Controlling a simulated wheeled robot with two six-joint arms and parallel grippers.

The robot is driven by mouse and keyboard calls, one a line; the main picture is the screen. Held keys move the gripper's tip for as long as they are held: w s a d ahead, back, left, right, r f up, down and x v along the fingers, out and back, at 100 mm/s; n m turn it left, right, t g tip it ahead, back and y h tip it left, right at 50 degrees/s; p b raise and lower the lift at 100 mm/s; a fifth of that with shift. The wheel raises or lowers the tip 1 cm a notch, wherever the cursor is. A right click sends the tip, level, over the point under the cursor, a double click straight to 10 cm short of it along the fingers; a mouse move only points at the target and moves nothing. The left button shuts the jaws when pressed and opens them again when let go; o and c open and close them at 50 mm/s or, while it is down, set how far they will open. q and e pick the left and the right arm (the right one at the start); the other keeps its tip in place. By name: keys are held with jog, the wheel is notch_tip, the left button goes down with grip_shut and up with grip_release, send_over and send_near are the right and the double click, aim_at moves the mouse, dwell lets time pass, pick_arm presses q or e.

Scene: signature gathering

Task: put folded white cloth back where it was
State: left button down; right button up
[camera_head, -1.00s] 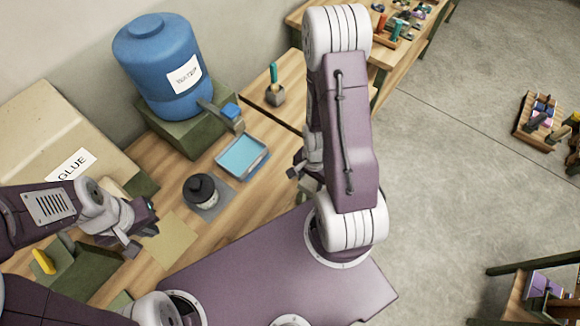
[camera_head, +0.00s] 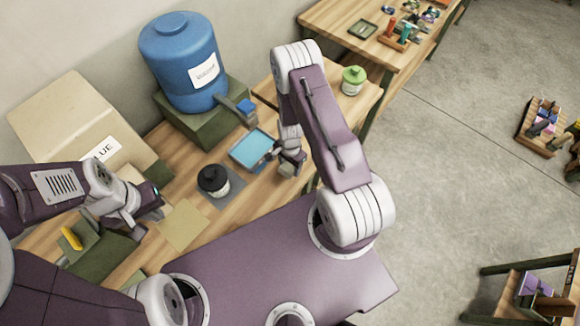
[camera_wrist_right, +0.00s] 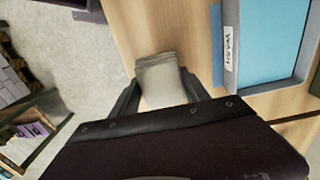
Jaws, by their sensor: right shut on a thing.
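The folded white cloth (camera_wrist_right: 161,80) shows in the right wrist view as an off-white block between the fingers. My right gripper (camera_head: 291,164) is shut on it, by the right side of the blue tray (camera_head: 236,156). In the head view only a small pale part of the cloth (camera_head: 286,170) shows below the gripper. In the right wrist view the cloth is over or near the wooden table, left of the labelled tray (camera_wrist_right: 230,50); its exact height is unclear. My left gripper (camera_head: 146,219) looks open and empty near a tan sheet.
A black-lidded jar (camera_head: 213,181) stands on a grey mat left of the tray. A blue water barrel (camera_head: 182,60) with a tap stands behind on a green block. A green-lidded jar (camera_head: 353,79) is beyond my right arm. A cardboard box (camera_head: 70,125) is at the left.

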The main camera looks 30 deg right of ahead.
aim_at(290, 171)
notch_tip(290, 171, down, 5)
jog(key=b, duration=0.3)
jog(key=shift+w+d+r+b, duration=0.1)
jog(key=shift+d+r+b, duration=0.1)
jog(key=shift+b, duration=0.15)
jog(key=shift+a+r, duration=0.15)
jog(key=shift+r, duration=0.1)
jog(key=shift+f, duration=0.15)
jog(key=o, duration=1.4)
